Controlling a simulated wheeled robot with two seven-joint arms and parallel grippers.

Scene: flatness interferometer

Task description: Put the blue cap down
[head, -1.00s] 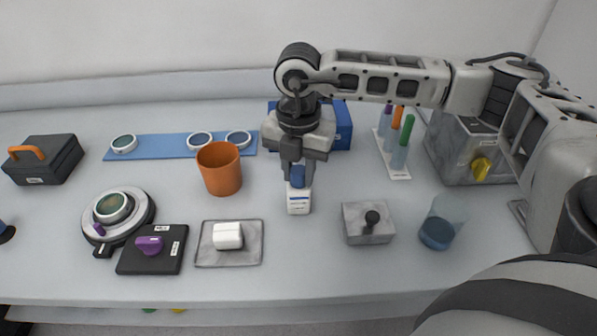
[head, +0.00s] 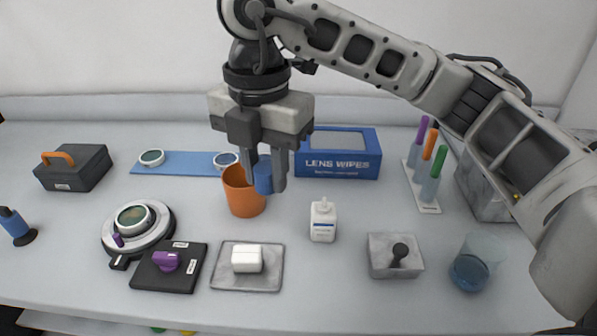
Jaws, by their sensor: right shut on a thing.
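The blue cap (head: 263,178) is held between the fingers of my right gripper (head: 265,172), raised above the table. In the picture it overlaps the right side of the orange cup (head: 243,198); I cannot tell its exact depth relative to the cup. The small white bottle (head: 323,222) it came off stands upright on the table with its narrow white tip bare, to the right of and below the cap. My left gripper is not in view.
A blue lens wipes box (head: 345,168) stands behind the bottle. A grey tray (head: 222,280) with a white block, a grey block with a black knob (head: 383,262) and a glass of blue liquid (head: 472,272) line the front. Bare table lies around the bottle.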

